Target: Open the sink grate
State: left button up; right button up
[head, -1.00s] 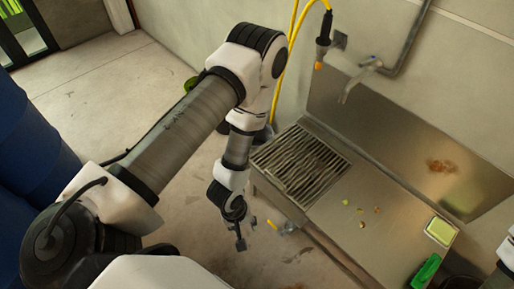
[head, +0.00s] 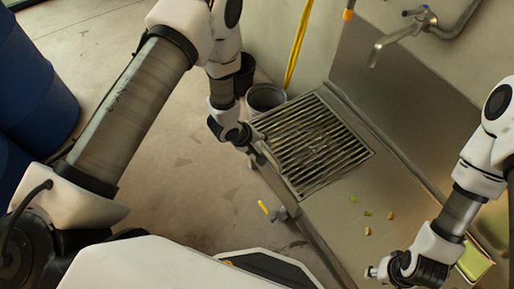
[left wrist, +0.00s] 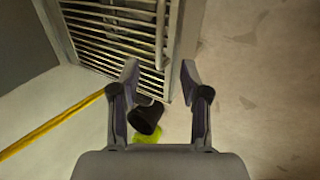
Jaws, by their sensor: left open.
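The sink grate (head: 312,140), a metal frame with dark parallel slats, lies flat at the left end of the steel sink counter (head: 335,210). My left gripper (head: 260,153) is at the grate's left front edge; the head view does not show whether it touches. In the left wrist view the grate (left wrist: 110,28) lies beyond the fingertips, and my left gripper (left wrist: 160,75) is open with nothing between its fingers. A frame edge runs up near the gap. My right gripper (head: 378,272) is low over the counter's right part; its finger opening is unclear.
A tap (head: 400,38) juts from the wall behind the counter. A yellow hose (head: 298,45) hangs beside a grey bucket (head: 265,98). Small scraps (head: 367,213) lie on the counter. A yellow-green sponge (head: 474,264) is partly behind my right arm. Blue barrels (head: 40,90) stand left.

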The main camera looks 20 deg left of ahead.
aim_at(271, 153)
pick_arm(q)
jog(key=b+x, duration=0.6)
jog(key=shift+w+d+f, duration=0.1)
jog(key=shift+f, duration=0.25)
pick_arm(e)
notch_tip(271, 153, down, 7)
jog(key=shift+r, duration=0.1)
pick_arm(q)
jog(key=x, duration=0.3)
jog(key=shift+b, duration=0.35)
jog(key=shift+w+d+f, duration=0.2)
jog(key=shift+w+f, duration=0.05)
jog(key=shift+f, duration=0.2)
pick_arm(e)
jog(key=shift+f, duration=0.25)
pick_arm(q)
grip_shut()
